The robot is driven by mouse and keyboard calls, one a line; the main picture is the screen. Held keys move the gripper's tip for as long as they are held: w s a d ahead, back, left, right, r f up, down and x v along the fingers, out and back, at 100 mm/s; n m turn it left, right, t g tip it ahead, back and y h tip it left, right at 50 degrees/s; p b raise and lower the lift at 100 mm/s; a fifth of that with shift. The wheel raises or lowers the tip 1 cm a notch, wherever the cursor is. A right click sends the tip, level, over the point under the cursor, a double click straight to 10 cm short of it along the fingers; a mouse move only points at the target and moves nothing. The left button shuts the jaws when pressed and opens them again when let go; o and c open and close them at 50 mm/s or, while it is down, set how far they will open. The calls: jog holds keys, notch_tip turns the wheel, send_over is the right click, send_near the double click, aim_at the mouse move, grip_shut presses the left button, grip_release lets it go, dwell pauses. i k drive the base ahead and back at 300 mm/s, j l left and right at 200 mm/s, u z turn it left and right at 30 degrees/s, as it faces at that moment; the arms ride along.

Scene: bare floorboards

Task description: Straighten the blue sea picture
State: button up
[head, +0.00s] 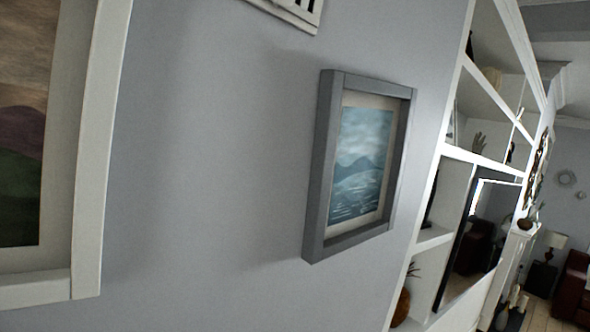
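The blue sea picture (361,165) hangs on the pale grey wall right of the middle of the head view. It has a dark grey frame (318,170), a cream mat and a blue scene of sea, hills and cloudy sky. The frame leans in the view, its top further right than its bottom. The camera view is itself tilted, so I cannot tell how far the picture is off level on the wall. Nothing touches the picture. My gripper is not in view.
A larger white-framed picture (88,165) hangs close at the left. A white frame's corner (300,12) shows at the top. White built-in shelves (470,160) with a dark television (478,235) stand to the right. The wall (215,150) between the pictures is bare.

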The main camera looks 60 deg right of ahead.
aim_at(363, 127)
jog(key=z, duration=1.85)
